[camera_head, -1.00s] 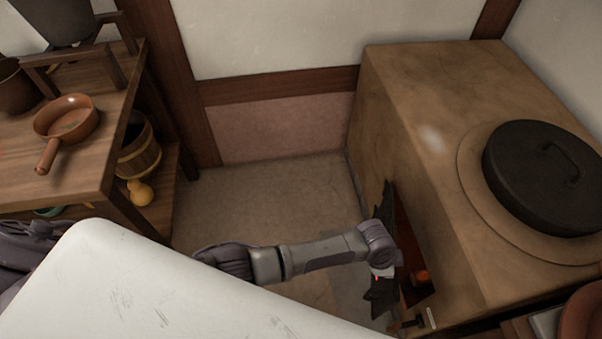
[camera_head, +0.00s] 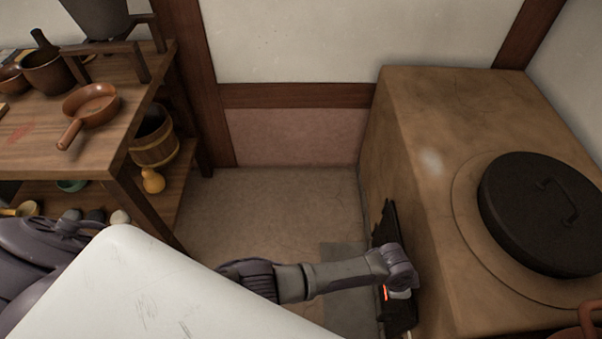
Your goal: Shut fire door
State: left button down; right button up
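The black iron fire door (camera_head: 387,226) is on the left face of the clay stove (camera_head: 437,220). My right gripper is out of view.
A black lid (camera_head: 542,213) sits on the stove top. A wooden shelf table (camera_head: 75,158) stands at left with a brown pan (camera_head: 91,103) on it; a wooden bucket (camera_head: 155,137) and yellow gourd (camera_head: 152,180) are below. The floor (camera_head: 270,210) between is clear.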

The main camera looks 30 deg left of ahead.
pick_arm(q)
jog(key=shift+w+d+r, duration=0.15)
jog(key=shift+d+r, duration=0.25)
jog(key=shift+d, duration=0.2)
jog(key=shift+r, duration=0.15)
jog(key=a+v, duration=0.1)
jog(key=v, duration=1)
jog(key=shift+a, duration=0.3)
